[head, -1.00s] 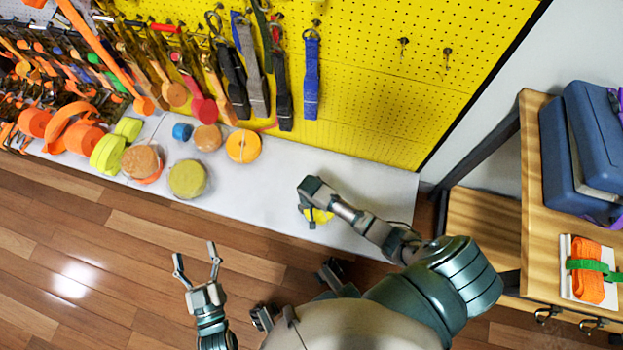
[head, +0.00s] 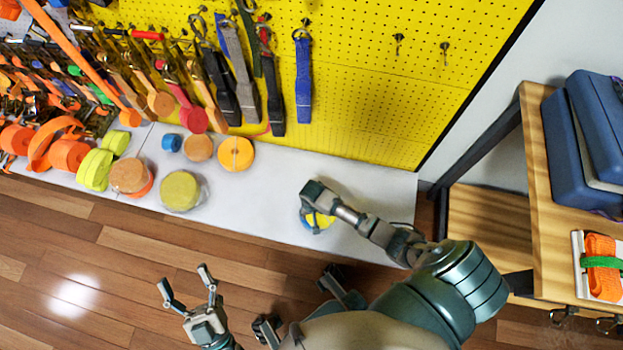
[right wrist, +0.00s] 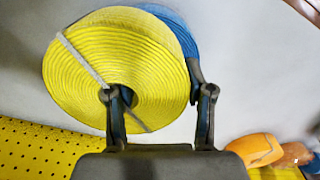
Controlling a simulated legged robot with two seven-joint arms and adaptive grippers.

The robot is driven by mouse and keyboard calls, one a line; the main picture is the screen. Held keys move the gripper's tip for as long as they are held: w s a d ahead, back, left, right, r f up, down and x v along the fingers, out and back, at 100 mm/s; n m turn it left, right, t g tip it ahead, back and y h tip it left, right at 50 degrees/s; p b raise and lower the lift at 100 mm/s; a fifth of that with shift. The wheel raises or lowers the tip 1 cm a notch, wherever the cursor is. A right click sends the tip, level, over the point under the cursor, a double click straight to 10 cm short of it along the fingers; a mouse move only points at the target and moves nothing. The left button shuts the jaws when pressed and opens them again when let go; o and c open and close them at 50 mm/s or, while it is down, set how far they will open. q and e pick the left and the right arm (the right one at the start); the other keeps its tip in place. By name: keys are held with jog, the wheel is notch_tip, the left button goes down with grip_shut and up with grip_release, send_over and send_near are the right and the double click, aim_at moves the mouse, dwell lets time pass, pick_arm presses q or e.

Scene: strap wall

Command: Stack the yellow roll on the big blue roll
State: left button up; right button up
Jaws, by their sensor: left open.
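The yellow roll (right wrist: 95,60), with a pale strap across its face, fills much of the right wrist view. The big blue roll (right wrist: 180,38) shows behind its upper right edge; whether they touch is hidden. My right gripper (right wrist: 160,95) straddles the yellow roll's wall, one finger at the core and one against the outer rim. In the head view the yellow roll (head: 321,221) is mostly covered by my right gripper (head: 314,208), with a little of the blue roll (head: 304,222) beside it. My left gripper (head: 184,278) is open and empty above the wooden floor.
Other rolls stand on the white shelf (head: 260,205) at left, including an orange one (head: 236,154) and a yellow-green one (head: 180,190). Straps hang on the yellow pegboard (head: 370,80). A wooden shelf unit (head: 545,180) stands at right. The white surface between is clear.

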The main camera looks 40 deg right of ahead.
jog(key=shift+o, duration=1.2)
jog(key=shift+a, duration=0.1)
